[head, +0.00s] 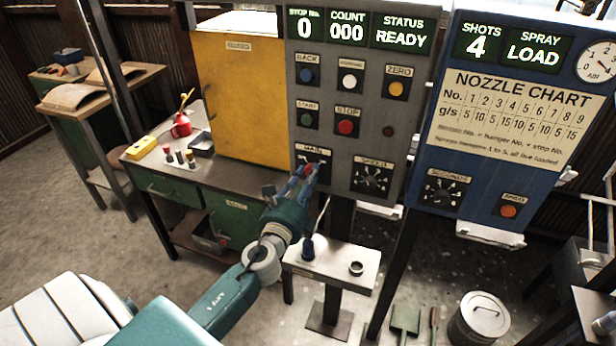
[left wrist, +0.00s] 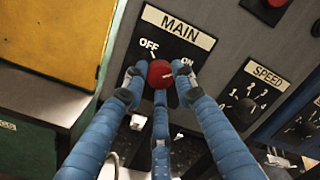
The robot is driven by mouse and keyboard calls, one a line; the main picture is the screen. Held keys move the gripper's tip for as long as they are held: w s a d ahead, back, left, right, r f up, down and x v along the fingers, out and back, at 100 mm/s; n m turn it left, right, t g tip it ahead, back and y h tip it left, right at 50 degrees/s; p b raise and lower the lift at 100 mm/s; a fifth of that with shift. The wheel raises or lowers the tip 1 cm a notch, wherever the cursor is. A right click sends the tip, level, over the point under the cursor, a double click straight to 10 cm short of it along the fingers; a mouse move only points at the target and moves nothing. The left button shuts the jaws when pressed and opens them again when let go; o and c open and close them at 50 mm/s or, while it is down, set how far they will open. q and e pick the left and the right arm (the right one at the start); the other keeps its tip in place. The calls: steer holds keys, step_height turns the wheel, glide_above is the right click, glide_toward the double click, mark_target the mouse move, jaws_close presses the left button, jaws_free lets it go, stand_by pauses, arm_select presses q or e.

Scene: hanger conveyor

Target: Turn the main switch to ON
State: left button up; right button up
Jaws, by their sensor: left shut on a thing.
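The main switch is a red knob (left wrist: 160,74) on a black plate under a MAIN label, with OFF at upper left and ON at right. In the head view the MAIN plate (head: 314,154) is at the lower left of the grey panel (head: 340,80). My left gripper (head: 307,171) is at this plate, and its blue fingers partly hide the switch. In the left wrist view my left gripper (left wrist: 160,82) is shut on the red knob, with fingers on both sides and one below. My right gripper is not in view.
The grey panel displays read 0, 000 and READY. A SPEED dial (head: 372,180) is right of the switch, and a STOP button (head: 345,127) is above. A yellow guard (head: 240,95) is to the left. A small stand (head: 335,272) with a blue bottle is below.

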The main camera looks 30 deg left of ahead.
arm_select(q)
steer(key=o, duration=1.2)
steer(key=shift+a, duration=0.1)
steer(key=shift+c, duration=0.2)
steer(key=r+v, duration=0.1)
steer(key=v, duration=1.1)
steer(key=shift+f, duration=0.45)
steer(key=shift+f, duration=0.1)
